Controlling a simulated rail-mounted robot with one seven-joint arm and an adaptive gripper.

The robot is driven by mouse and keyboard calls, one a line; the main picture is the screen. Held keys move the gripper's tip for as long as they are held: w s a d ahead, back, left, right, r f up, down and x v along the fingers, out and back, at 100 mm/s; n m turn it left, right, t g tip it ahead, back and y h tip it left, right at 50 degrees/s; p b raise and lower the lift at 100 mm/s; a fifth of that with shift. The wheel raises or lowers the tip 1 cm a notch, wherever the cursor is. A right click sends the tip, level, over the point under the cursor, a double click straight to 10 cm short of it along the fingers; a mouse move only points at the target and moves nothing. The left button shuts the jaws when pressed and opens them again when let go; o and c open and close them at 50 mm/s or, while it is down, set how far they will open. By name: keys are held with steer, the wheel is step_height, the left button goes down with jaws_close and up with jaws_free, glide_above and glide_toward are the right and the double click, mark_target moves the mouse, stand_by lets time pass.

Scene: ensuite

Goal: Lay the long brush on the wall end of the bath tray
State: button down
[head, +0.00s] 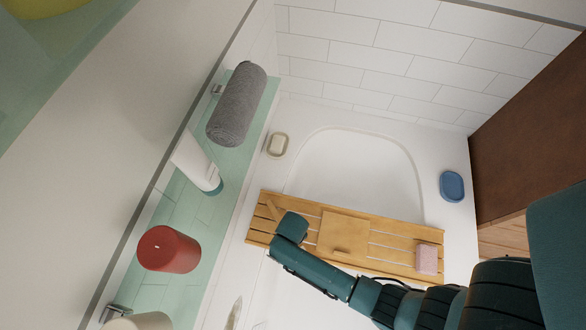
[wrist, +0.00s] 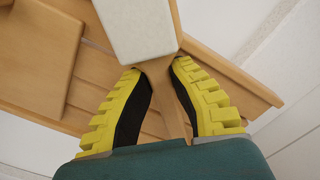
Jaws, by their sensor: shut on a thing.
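The long brush has a wooden handle (wrist: 166,90) and a pale head (wrist: 137,28) in the wrist view. My gripper (wrist: 156,70) is shut on the handle, with a yellow finger on each side. In the head view a bit of the brush (head: 272,209) shows past my gripper (head: 283,218), and the rest is hidden. The slatted wooden bath tray (head: 385,246) lies across the tub. My gripper is over its left end, by the tiled ledge. The tray end also shows under the brush in the wrist view (wrist: 245,88). I cannot tell whether the brush touches the tray.
A raised wooden panel (head: 343,232) sits mid-tray, and a pink block (head: 427,258) at its right end. A soap dish (head: 277,145) and a blue dish (head: 452,186) rest on the tub rim. The ledge holds a grey towel (head: 237,105), a white tube (head: 196,165) and a red cylinder (head: 168,249).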

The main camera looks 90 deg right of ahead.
steer(key=shift+f, duration=0.2)
stand_by(0.3)
steer(key=c, duration=1)
jaws_free()
steer(key=shift+c, duration=0.2)
step_height(320, 180, up, 12)
